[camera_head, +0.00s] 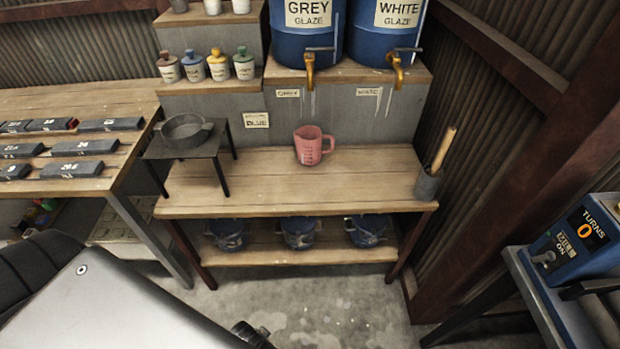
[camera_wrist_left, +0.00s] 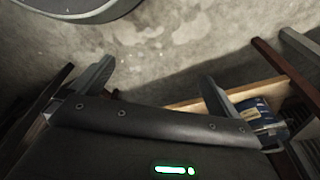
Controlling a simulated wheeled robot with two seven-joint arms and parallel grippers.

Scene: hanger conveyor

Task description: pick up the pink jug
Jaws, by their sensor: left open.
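The pink jug (camera_head: 309,146) stands upright on the wooden bench top (camera_head: 260,187), near its back edge and below the grey glaze barrel. Its handle points right, and measuring marks show on its front. The jug is not in the left wrist view. My left gripper (camera_wrist_left: 156,70) is open and empty in the left wrist view, with bare concrete floor beyond its fingers. It is low and well apart from the jug. In the head view my left arm fills the lower left; the gripper's fingers cannot be made out there. My right gripper is in neither view.
A small dark stand (camera_head: 185,148) holding a grey bowl (camera_head: 184,130) is left of the jug. A grey pot with a wooden stick (camera_head: 428,184) stands at the bench's right end. Brass taps (camera_head: 310,70) hang above. Blue buckets (camera_head: 299,232) fill the lower shelf. The bench front is clear.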

